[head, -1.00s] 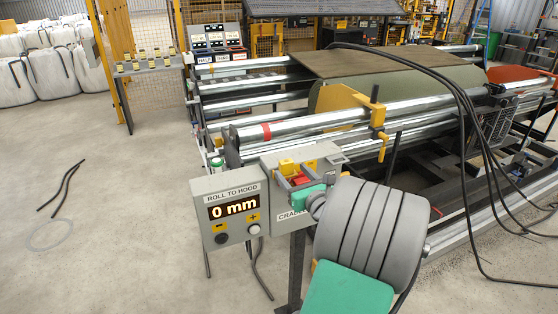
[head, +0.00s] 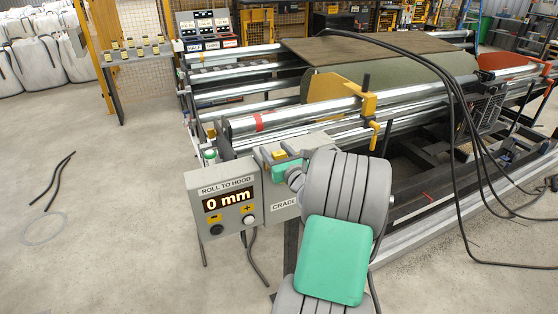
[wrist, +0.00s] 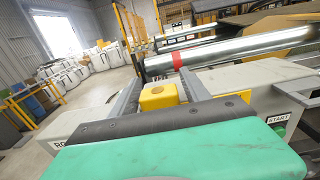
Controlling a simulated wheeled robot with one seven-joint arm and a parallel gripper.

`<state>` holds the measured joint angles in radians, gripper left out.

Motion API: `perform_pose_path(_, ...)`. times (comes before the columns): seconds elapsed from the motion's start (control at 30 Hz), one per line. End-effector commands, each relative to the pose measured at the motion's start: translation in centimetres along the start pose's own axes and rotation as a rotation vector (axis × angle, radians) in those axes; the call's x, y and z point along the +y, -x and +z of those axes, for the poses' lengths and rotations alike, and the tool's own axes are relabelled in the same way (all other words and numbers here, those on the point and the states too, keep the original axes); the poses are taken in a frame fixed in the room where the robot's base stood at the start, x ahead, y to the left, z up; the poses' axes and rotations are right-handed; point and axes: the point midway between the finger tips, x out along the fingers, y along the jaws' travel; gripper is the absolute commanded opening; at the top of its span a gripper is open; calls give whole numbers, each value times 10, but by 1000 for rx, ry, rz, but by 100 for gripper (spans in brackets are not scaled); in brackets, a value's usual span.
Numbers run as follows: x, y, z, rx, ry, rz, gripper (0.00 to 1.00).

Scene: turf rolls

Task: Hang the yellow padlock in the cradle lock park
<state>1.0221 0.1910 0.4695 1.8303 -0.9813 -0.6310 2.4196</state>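The yellow padlock (head: 279,155) is a small block on the grey box beside the roll display. In the wrist view the yellow padlock (wrist: 158,97) lies between my two grey fingers. My gripper (head: 281,165), with its teal housing, has reached the box from the right and is at the padlock. In the wrist view my gripper (wrist: 160,82) looks open, with a finger on each side of the padlock; contact is hard to judge. The grey cradle box (head: 285,204) carries a label partly hidden by my arm, reading "CRADL". The red part is hidden now.
The "ROLL TO HOOD" display (head: 226,200) reads 0 mm, just left of the cradle box. A steel roller with a red band (head: 259,121) runs behind it. Black cables (head: 455,130) hang at the right. The floor at left is mostly clear.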

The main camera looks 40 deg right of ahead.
Motion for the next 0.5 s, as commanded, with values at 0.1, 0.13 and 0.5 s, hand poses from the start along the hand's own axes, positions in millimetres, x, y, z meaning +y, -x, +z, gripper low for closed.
perform_pose_path(0.1, 0, 0, 0, 0, 0, 0, 44)
perform_pose_path(0.13, 0, 0, 0, 0, 0, 0, 42)
perform_pose_path(0.5, 0, 0, 0, 0, 1, 0, 11)
